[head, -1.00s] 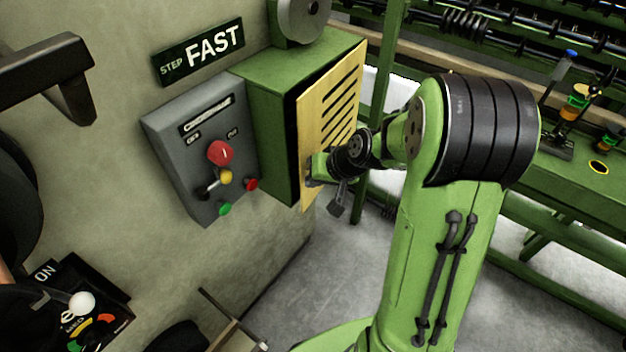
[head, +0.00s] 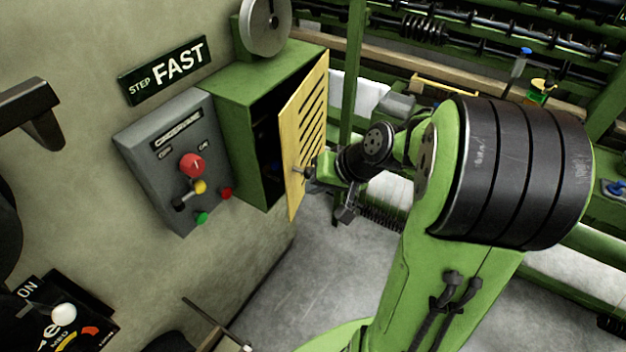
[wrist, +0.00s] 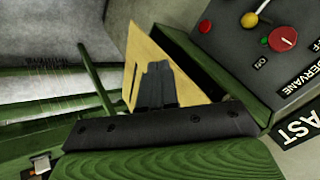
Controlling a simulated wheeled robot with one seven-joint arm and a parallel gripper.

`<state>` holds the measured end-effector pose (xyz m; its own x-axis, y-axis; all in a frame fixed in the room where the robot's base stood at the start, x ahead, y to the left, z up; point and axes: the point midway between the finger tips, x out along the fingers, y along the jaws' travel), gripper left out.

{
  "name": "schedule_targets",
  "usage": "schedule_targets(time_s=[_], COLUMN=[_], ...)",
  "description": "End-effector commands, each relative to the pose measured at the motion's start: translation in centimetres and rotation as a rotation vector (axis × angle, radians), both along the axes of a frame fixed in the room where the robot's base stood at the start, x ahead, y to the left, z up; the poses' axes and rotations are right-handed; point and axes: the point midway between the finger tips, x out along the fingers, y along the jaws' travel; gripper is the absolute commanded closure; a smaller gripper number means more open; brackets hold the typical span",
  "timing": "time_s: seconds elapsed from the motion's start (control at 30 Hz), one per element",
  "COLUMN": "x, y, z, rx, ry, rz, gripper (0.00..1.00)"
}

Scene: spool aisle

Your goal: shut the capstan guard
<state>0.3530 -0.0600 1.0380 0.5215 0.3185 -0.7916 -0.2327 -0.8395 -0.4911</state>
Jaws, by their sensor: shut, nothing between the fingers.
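The capstan guard (head: 303,130) is a yellow slotted panel on the front of a green box (head: 232,115). It stands partly open in the head view, hinged along its far right edge, with the dark inside of the box showing behind its near edge. My gripper (head: 304,172) is at the lower outer face of the guard. In the wrist view the shut fingers (wrist: 160,86) lie in front of the yellow panel (wrist: 150,52), with a dark gap between panel and box. I cannot tell whether the fingertips touch the guard.
A grey control panel (head: 172,165) with a red knob and small buttons is on the wall left of the box. A STEP FAST sign (head: 167,70) is above it. A grey disc (head: 265,24) stands on the box. A green post (head: 352,75) rises behind the guard; grey floor is open below.

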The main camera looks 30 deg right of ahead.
Motion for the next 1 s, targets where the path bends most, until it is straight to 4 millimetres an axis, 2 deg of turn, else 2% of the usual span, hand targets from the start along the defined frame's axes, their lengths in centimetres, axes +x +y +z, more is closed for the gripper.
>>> schedule_targets(time_s=[0.03, 0.2, 0.3, 0.4, 0.57, 0.9, 0.97, 1.0], x=[-0.5, -3.1, -4.8, -5.6, -4.7, 0.3, 1.2, 1.9], y=[-2.1, -8.2, -10.7, -11.7, -11.0, -7.8, -7.2, -6.8], z=[-0.3, -0.2, 0.2, 0.5, -0.6, -5.2, -6.0, -5.5], rx=[0.067, 0.344, 0.463, 0.519, 0.527, 0.525, 0.525, 0.521], ry=[0.023, 0.046, 0.033, 0.022, 0.021, 0.023, 0.023, 0.018], rz=[-0.074, -0.300, -0.388, -0.424, -0.424, -0.420, -0.422, -0.419], gripper=[1.00, 1.00, 1.00, 1.00, 1.00, 1.00, 1.00, 1.00])
